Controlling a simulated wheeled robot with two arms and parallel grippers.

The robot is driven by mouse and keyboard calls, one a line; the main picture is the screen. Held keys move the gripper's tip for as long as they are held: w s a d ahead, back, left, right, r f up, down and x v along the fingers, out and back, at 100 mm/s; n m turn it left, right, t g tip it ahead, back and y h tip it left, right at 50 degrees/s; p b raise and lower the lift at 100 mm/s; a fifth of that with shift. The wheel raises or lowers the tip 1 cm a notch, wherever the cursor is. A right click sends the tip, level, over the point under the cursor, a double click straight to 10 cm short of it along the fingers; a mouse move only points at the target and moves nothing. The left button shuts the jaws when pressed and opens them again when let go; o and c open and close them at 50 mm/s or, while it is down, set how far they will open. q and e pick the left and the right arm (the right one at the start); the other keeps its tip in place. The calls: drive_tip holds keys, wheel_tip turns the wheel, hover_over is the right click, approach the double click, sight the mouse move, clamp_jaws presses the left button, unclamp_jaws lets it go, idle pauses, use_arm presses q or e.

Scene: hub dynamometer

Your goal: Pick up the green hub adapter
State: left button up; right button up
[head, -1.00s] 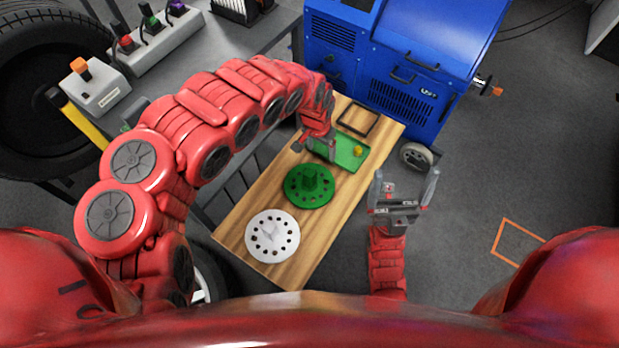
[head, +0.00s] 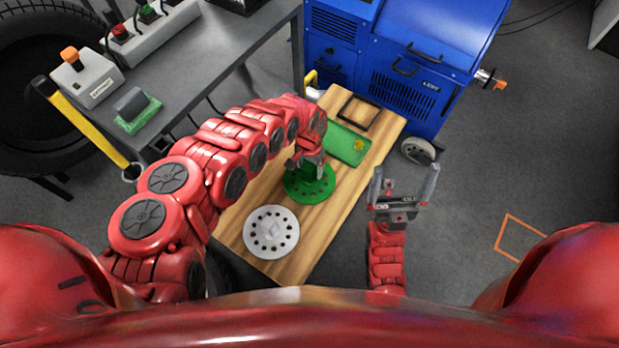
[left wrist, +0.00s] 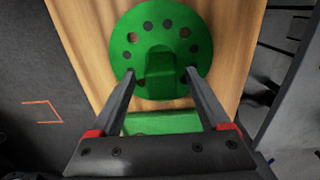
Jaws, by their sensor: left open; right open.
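The green hub adapter (head: 308,190) is a round green disc with a ring of holes and a raised centre block, lying on the wooden bench top. In the left wrist view the green hub adapter (left wrist: 190,30) lies ahead of my fingertips, its raised block between the finger lines. My left gripper (head: 306,162) is open above the adapter and partly covers it in the head view. The left wrist view shows its two fingers (left wrist: 160,75) apart with nothing held; contact cannot be told. My right gripper (head: 405,175) is open and empty, off the bench's right side.
A white holed disc (head: 271,232) lies on the wooden bench (head: 310,250) nearer me. A green tray (head: 346,143) with a yellow piece and a black frame (head: 359,110) lie farther back. A blue machine (head: 400,60) stands behind; a grey table (head: 215,60) is at left.

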use_arm(q)
wheel_tip(320, 180, down, 4)
drive_tip(key=shift+f+b, duration=0.1)
drive_tip(key=shift+b, duration=0.7)
drive_tip(key=shift+w+f+b, duration=0.1)
drive_tip(key=shift+f+b, duration=0.2)
drive_tip(key=shift+f, duration=0.2)
drive_tip(key=shift+c, duration=0.6)
clamp_jaws()
drive_tip(key=shift+r, duration=0.1)
